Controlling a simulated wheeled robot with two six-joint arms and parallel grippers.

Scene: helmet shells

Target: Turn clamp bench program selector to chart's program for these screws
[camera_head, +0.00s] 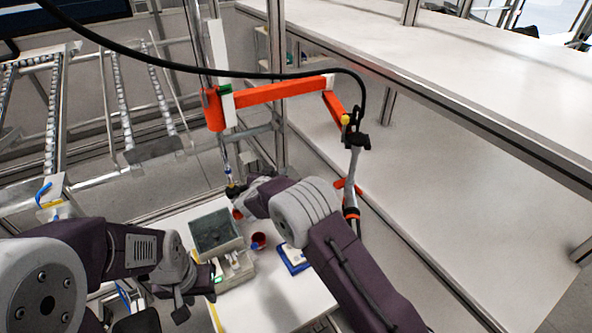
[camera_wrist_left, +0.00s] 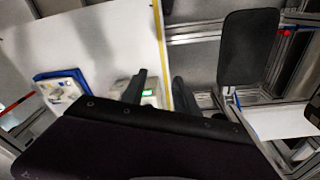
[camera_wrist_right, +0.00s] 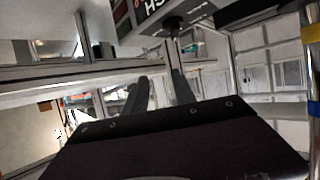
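A small pale box with a green display (camera_head: 236,276), possibly the clamp bench's control, stands at the front of the white table in the head view. It also shows in the left wrist view (camera_wrist_left: 148,96), partly behind a finger. No selector knob or its setting can be made out, and no chart or screws are readable. My left gripper (camera_head: 208,282) is beside this box; its fingers (camera_wrist_left: 160,85) are apart with nothing held. My right gripper (camera_head: 236,190) is above the far edge of the table; its fingers (camera_wrist_right: 160,82) are apart and empty.
A grey bin (camera_head: 215,232), a red cup (camera_head: 259,240) and a blue tray (camera_head: 300,266) stand on the table. An orange boom (camera_head: 280,92) carries a hanging driver tool (camera_head: 352,190) to the right of my right arm. A large white shelf (camera_head: 480,70) runs along the right.

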